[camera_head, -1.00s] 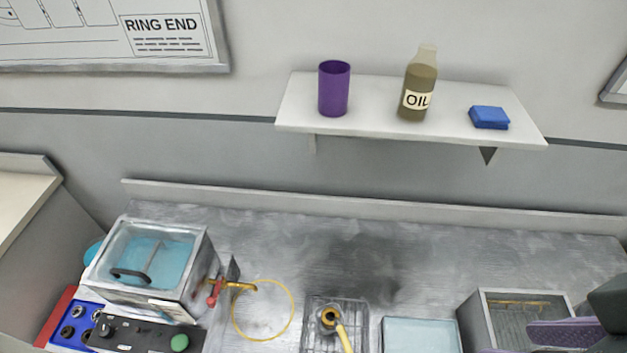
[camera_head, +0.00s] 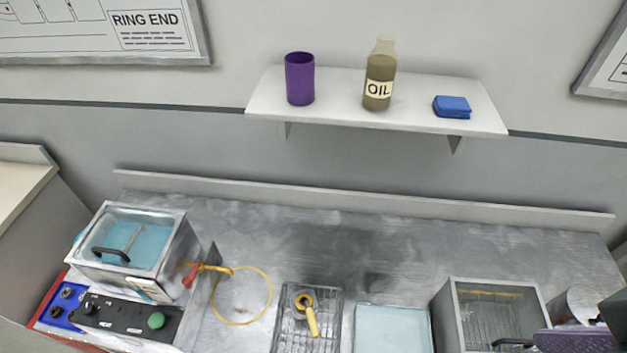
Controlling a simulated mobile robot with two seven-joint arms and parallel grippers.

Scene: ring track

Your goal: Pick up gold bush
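A gold, ring-shaped piece (camera_head: 303,301), which looks like the gold bush, sits in a wire tray (camera_head: 334,312) at the lower middle of the bench. A yellow handle-like piece (camera_head: 312,321) extends from it towards the front; I cannot tell if they are one part. My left gripper is not in view.
A glass-lidded tank (camera_head: 137,240) with controls stands at left, beside a red valve and yellow hose loop (camera_head: 268,292). A pale blue tray (camera_head: 392,330) and a grey box (camera_head: 447,312) stand right of the wire tray. The bench's back is clear.

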